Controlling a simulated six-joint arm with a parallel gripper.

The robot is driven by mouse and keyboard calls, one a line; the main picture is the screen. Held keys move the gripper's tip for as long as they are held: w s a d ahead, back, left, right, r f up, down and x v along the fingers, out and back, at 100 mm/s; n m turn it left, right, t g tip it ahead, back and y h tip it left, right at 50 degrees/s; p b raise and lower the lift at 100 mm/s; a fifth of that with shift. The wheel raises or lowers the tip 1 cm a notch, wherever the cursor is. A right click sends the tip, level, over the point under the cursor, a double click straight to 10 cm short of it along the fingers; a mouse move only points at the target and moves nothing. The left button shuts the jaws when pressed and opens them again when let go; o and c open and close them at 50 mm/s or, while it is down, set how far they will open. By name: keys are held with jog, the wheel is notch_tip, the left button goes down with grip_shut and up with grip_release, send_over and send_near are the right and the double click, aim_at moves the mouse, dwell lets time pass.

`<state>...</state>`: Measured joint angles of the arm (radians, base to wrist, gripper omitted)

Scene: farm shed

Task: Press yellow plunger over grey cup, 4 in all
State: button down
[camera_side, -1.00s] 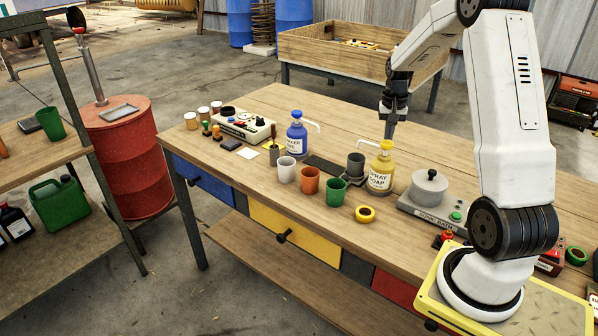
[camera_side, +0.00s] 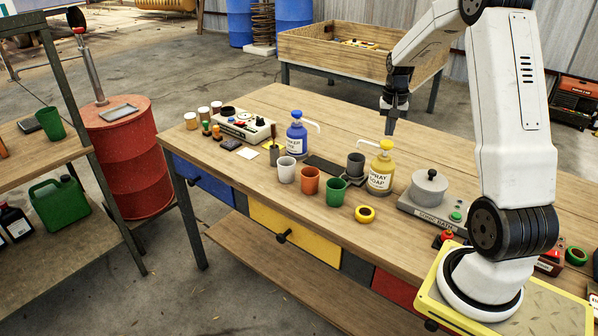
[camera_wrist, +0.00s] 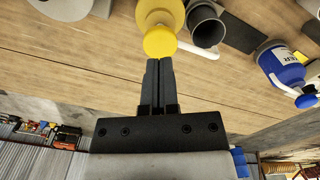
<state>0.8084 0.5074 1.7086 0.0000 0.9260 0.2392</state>
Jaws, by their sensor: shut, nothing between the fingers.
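The yellow pump bottle (camera_side: 381,172), labelled as spray soap, stands upright on the bench with its yellow plunger (camera_side: 386,145) on top. The plunger head also shows in the wrist view (camera_wrist: 160,42), just beyond my fingertips. The grey cup (camera_side: 356,163) stands on a dark pad left of the bottle, under the spout; its open mouth shows in the wrist view (camera_wrist: 205,27). My gripper (camera_side: 388,132) is shut and empty, pointing down close above or behind the plunger. I cannot tell whether it touches. In the wrist view the shut fingers (camera_wrist: 159,62) reach the plunger's edge.
A blue pump bottle (camera_side: 296,138) stands to the left. White (camera_side: 286,170), orange (camera_side: 309,181) and green (camera_side: 334,191) cups line the front.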

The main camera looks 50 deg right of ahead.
jog(key=shift+r, duration=0.2)
jog(key=shift+r, duration=2.85)
jog(key=w+a+f+n+t, duration=0.1)
jog(key=w+a+f+n, duration=0.15)
jog(key=a, duration=0.65)
jog(key=w+a+f+n, duration=0.1)
jog(key=a+f+n, duration=0.15)
jog(key=a, duration=0.65)
jog(key=s+a+f+n, duration=0.2)
jog(key=s+a+n, duration=0.1)
jog(key=a, duration=0.5)
jog(key=s+a+f+n+t, duration=0.1)
jog(key=s+a+n, duration=0.3)
jog(key=a, duration=0.4)
jog(key=shift+s+f+t, duration=0.3)
jog(key=shift+s+f, duration=0.15)
jog(key=shift+f, duration=0.05)
